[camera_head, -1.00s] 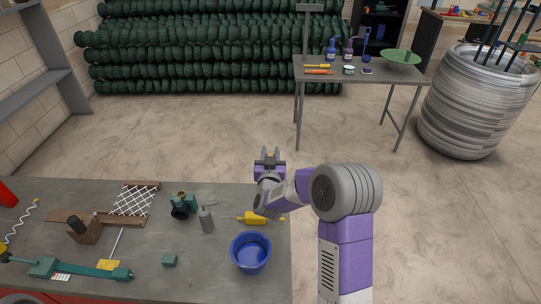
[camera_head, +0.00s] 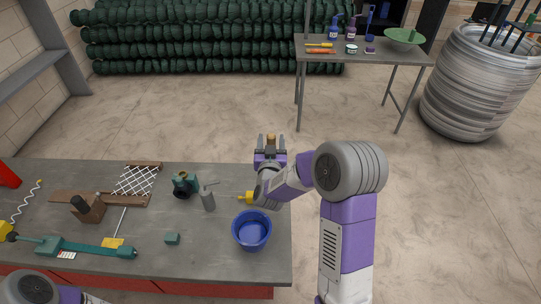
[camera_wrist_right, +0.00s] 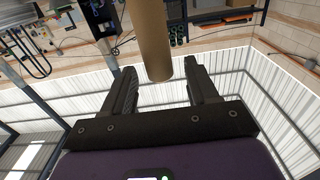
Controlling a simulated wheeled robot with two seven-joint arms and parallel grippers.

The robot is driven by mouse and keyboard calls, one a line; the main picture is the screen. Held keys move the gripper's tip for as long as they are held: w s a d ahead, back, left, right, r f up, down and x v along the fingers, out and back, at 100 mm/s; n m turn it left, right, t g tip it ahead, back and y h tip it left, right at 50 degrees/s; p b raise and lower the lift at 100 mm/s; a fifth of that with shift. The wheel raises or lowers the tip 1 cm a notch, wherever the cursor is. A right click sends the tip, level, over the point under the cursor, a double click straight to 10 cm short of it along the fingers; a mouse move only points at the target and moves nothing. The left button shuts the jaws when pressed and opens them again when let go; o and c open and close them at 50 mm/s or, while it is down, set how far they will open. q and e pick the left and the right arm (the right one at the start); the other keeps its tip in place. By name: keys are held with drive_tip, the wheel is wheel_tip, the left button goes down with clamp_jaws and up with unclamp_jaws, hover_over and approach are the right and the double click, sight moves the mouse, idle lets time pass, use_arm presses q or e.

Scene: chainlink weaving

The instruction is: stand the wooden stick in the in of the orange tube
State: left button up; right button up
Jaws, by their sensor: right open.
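My right gripper (camera_head: 270,149) is open, raised at the far edge of the workbench in the head view. A tan-brown round stick end shows between its fingers in the head view (camera_head: 271,139). In the wrist view a tan cylinder (camera_wrist_right: 152,38), likely the wooden stick, has its near end between the open fingers (camera_wrist_right: 158,80), with a gap on each side. Its other end is out of frame. A small orange piece (camera_head: 321,51) lies on the far table; I cannot tell whether it is the orange tube. My left gripper is out of view.
The grey workbench (camera_head: 195,245) holds a blue bucket (camera_head: 251,244), a grey oil can (camera_head: 208,200), a teal device (camera_head: 184,185) and a partly hidden yellow tool (camera_head: 246,197). The far table (camera_head: 385,66) carries bottles and a green bowl (camera_head: 404,36). Floor between them is clear.

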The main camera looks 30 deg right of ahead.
drive_tip(key=v, duration=0.8)
drive_tip(key=shift+s, duration=0.15)
